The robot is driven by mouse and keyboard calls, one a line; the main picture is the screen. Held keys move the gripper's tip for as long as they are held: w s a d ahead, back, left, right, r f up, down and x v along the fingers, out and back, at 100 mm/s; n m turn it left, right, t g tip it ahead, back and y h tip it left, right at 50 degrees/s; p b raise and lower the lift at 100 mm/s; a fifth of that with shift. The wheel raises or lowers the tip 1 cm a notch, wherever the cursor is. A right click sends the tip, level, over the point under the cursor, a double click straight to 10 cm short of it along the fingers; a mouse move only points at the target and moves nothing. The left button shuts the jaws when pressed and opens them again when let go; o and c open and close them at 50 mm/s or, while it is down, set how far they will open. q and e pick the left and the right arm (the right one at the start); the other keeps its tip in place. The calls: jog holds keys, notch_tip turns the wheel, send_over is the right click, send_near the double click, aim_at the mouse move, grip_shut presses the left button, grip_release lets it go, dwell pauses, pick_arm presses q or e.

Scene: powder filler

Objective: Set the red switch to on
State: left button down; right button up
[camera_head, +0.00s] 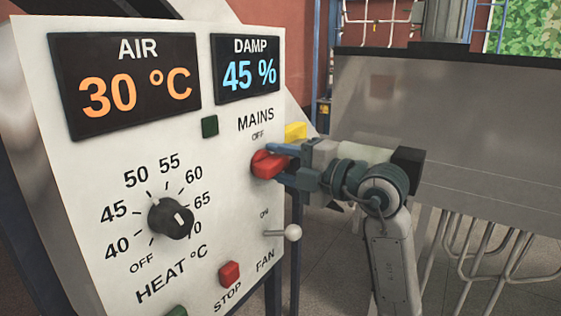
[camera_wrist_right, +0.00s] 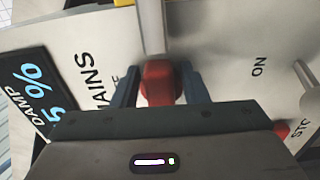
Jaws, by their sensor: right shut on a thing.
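The red switch (camera_head: 266,164) sits on the white panel under the word MAINS, below the OFF label and above the ON label. My right gripper (camera_head: 277,164) reaches in from the right and is shut on it. In the right wrist view the red switch (camera_wrist_right: 160,82) is between the two blue fingers of my right gripper (camera_wrist_right: 160,90). The ON label is to the right there, and the OFF label is mostly hidden behind a finger. I cannot tell the switch's exact setting. My left gripper is not in view.
The panel (camera_head: 60,170) also holds a black heat dial (camera_head: 170,218), a red stop button (camera_head: 229,273), a fan lever (camera_head: 291,232) below my gripper and a dark green square (camera_head: 210,127). A yellow part (camera_head: 296,131) is close by the switch. A grey metal box (camera_head: 470,130) stands behind my right arm.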

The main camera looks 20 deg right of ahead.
aim_at(286, 166)
jog(key=shift+f, duration=0.15)
jog(key=o, duration=0.7)
jog(key=shift+c, duration=0.2)
jog(key=shift+s, duration=0.1)
jog(key=b+v, duration=0.2)
jog(key=v, duration=0.4)
jog(key=shift+d+b, duration=0.15)
jog(key=shift+b, duration=0.2)
jog(key=shift+b+v, duration=1.2)
jog(key=shift+v, duration=1)
jog(key=shift+s, duration=0.1)
